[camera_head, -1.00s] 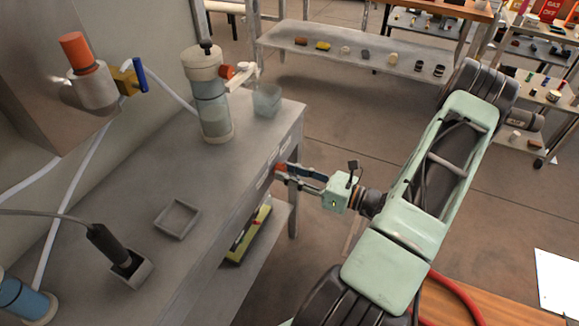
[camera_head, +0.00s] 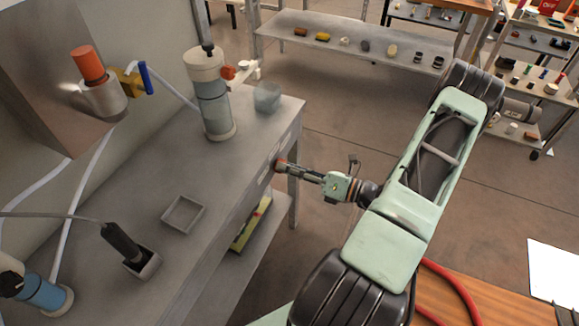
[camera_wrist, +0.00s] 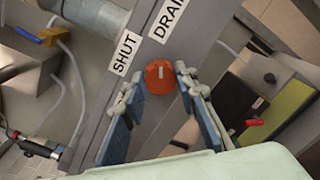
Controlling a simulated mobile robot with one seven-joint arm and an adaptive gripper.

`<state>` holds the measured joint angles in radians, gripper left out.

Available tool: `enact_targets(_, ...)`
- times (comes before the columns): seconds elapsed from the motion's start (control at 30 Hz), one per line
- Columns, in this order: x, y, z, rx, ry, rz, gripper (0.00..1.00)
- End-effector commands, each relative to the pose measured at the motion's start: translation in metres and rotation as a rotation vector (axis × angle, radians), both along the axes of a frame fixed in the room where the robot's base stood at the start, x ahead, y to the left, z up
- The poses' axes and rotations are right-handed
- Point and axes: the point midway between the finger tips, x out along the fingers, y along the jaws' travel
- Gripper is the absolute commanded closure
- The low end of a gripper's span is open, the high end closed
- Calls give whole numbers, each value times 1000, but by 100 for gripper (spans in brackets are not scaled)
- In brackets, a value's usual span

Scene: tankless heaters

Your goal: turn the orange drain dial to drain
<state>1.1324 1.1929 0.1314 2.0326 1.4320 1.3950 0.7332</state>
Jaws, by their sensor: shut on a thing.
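The orange drain dial (camera_wrist: 160,77) is on the grey bench front, between my two fingertips in the wrist view. It has a short white mark on its face. A SHUT label (camera_wrist: 125,53) lies to its upper left and a DRAIN label (camera_wrist: 170,16) above it. My gripper (camera_wrist: 159,75) is shut on the dial, one finger on each side. In the head view my gripper (camera_head: 283,167) meets the bench's front edge, and the fingers hide most of the dial there.
A clear canister (camera_head: 213,105) with an orange valve and a translucent cup (camera_head: 267,97) stand on the bench top. A square tray (camera_head: 183,214) and a black-handled tool (camera_head: 120,240) are nearer. A lower shelf holds a yellow-green item (camera_head: 250,226).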

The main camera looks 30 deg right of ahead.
Motion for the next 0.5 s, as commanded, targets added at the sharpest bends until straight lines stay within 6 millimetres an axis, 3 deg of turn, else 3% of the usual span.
enact_targets(0.37,-1,0,-1,5,5,0,97)
enact_targets(0.4,-1,0,-1,5,5,0,71)
enact_targets(0.5,0,0,0,4,4,0,60)
